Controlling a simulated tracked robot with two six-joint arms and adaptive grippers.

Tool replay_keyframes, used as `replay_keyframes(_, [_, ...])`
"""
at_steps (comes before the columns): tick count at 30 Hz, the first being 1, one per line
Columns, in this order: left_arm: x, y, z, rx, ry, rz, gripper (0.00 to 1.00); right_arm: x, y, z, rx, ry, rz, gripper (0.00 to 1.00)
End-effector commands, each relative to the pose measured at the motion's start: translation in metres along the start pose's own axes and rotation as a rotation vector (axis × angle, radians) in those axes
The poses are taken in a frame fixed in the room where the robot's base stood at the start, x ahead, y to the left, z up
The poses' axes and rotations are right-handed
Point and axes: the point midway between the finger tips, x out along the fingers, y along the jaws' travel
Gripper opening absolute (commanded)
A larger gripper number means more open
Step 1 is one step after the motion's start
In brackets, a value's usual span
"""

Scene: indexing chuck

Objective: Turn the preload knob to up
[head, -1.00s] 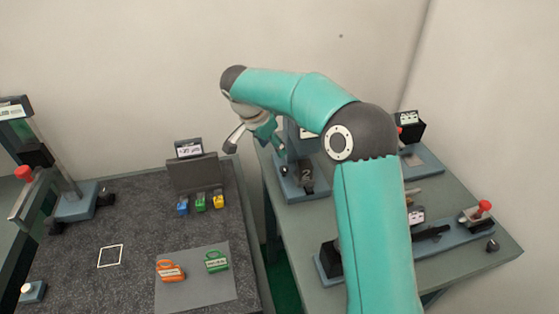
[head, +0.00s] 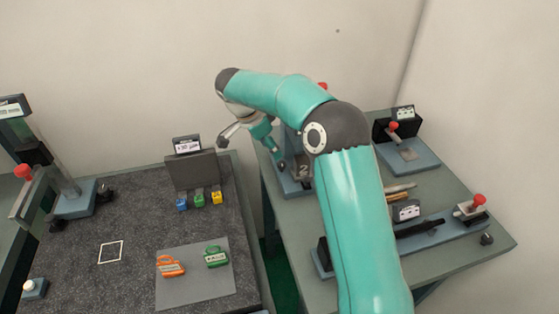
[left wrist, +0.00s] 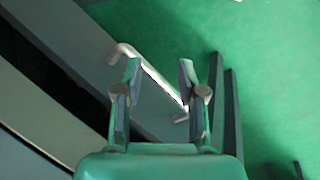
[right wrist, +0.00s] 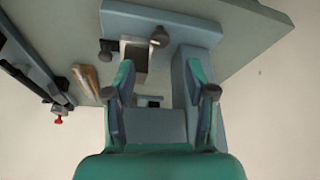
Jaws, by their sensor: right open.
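The chuck device stands on a blue base (head: 292,186) at the back left of the right-hand table, partly hidden behind my right arm. A plate with the digit 2 (head: 303,172) shows on it. In the right wrist view a grey block of the device (right wrist: 155,125) lies between and beyond the fingers, with a dark round knob (right wrist: 158,37) above. I cannot tell which part is the preload knob. My right gripper (head: 277,155) is open beside the device; it also shows in the right wrist view (right wrist: 160,80). My left gripper (left wrist: 160,75) is open, away from the device.
A bent silver bar (left wrist: 150,75) runs behind the left fingers. Fixtures with red knobs stand on the right-hand table (head: 455,255). The left-hand table holds an orange tag (head: 170,267), a green tag (head: 216,257) and small coloured blocks (head: 199,201). A gap separates the tables.

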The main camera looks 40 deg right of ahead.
Motion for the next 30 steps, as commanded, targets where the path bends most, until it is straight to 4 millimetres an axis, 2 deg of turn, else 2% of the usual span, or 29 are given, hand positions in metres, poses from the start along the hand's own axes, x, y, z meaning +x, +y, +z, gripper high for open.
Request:
replay_keyframes(6, [-0.009, 0.003, 0.0, 0.0, 0.0, 0.0, 0.4, 0.044, 0.001, -0.001, -0.002, 0.0, 0.005, 0.55])
replay_keyframes(12, [-0.013, 0.005, 0.0, 0.0, 0.0, 0.0, 0.4, 0.07, 0.0, 0.0, 0.0, -0.001, 0.002, 0.55])
replay_keyframes(18, [-0.014, 0.005, 0.0, 0.0, 0.0, 0.0, 0.4, 0.079, 0.0, 0.0, -0.001, -0.001, 0.0, 0.55])
replay_keyframes(25, [-0.013, 0.005, 0.0, 0.0, 0.0, 0.0, 0.4, 0.079, 0.0, 0.0, -0.001, -0.001, -0.001, 0.55])
replay_keyframes(30, [-0.013, 0.005, 0.0, 0.0, 0.0, 0.0, 0.4, 0.079, 0.0, 0.0, -0.001, -0.001, -0.001, 0.27])
